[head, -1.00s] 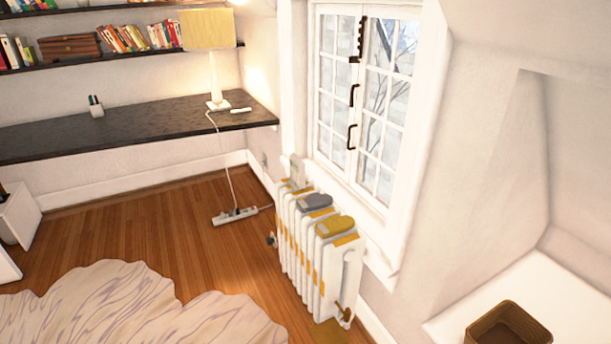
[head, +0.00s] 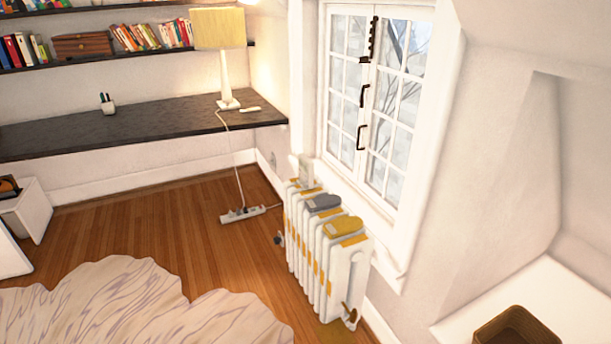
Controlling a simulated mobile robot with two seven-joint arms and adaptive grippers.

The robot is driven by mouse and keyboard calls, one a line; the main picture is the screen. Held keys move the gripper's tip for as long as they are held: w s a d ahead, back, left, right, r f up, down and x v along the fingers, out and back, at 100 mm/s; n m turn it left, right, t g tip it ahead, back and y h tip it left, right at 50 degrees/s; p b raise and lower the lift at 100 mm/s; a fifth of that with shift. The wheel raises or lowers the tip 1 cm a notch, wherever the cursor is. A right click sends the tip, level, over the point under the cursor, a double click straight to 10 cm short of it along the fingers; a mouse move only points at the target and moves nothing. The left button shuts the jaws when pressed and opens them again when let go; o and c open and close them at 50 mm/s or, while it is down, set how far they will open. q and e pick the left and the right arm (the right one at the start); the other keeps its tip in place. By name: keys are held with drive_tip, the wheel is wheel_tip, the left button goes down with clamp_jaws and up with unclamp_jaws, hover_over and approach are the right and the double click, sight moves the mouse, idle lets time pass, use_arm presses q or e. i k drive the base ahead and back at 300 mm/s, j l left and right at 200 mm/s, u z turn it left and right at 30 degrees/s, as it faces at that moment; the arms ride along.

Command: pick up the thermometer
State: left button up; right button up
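A small white stick-like object (head: 250,109) lies on the dark desk (head: 150,128), just right of the lamp base. It may be the thermometer, but it is too small to tell. A small pale upright object (head: 306,168) stands at the far end of the radiator, under the window. I cannot tell what it is. Neither of my grippers is in view.
A lamp (head: 219,28) stands on the desk, its cord running to a power strip (head: 242,214) on the floor. A white radiator (head: 333,265) holds a grey mitten (head: 322,203) and a yellow mitten (head: 342,226). Wood floor (head: 150,225) is clear beyond a wavy-edged rug (head: 110,305).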

sight(306, 167)
drive_tip(key=i+j+z, duration=0.25)
drive_tip(key=i, duration=0.15)
drive_tip(key=i+j+z, duration=0.25)
drive_tip(key=i+j, duration=0.1)
drive_tip(key=i, duration=0.05)
